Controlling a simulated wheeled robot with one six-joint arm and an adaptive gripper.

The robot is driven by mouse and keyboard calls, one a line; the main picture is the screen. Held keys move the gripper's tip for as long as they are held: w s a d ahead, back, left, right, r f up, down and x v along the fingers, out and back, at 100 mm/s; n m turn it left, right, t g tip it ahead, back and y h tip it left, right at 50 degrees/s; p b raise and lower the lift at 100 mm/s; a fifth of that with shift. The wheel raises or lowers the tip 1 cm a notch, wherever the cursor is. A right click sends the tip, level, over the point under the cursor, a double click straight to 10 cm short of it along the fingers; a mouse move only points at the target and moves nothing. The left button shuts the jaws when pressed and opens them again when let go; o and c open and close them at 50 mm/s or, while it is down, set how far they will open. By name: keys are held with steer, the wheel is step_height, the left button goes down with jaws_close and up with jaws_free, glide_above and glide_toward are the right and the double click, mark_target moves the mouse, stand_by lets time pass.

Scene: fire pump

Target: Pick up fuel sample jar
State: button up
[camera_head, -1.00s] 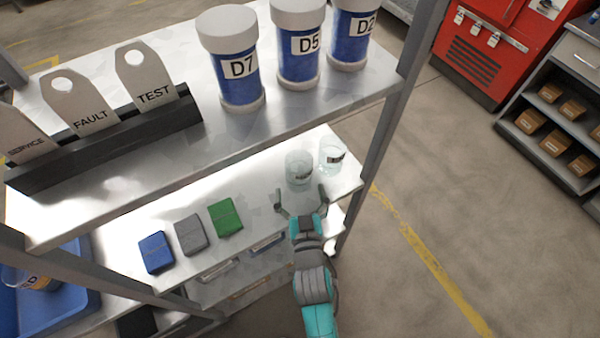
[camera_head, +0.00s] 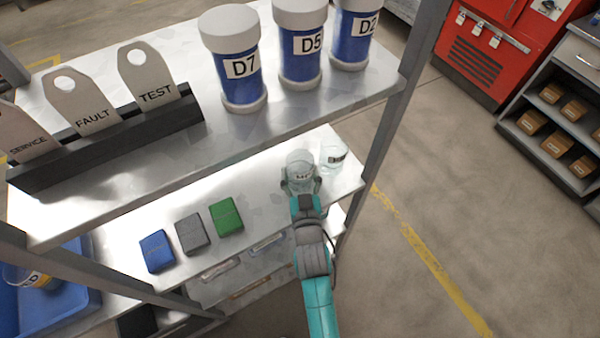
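Two clear glass jars with dark labels stand on the middle shelf (camera_head: 262,188). The left jar (camera_head: 299,163) is directly ahead of my gripper (camera_head: 301,182). The right jar (camera_head: 333,157) stands just beside it, near the shelf's right end. The label words are too small to read, so I cannot tell which one is the fuel sample jar. My gripper's fingers are spread at the two sides of the left jar's lower part. I cannot tell whether they touch it.
The upper shelf (camera_head: 300,108) overhangs the jars and bears blue canisters D7 (camera_head: 237,70), D5 (camera_head: 303,55) and D2 (camera_head: 351,45). Blue (camera_head: 156,251), grey (camera_head: 192,234) and green (camera_head: 226,216) blocks lie left of my gripper. A rack post (camera_head: 376,140) stands right of the jars.

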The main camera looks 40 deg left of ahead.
steer(key=shift+c, duration=1)
steer(key=shift+r, duration=0.15)
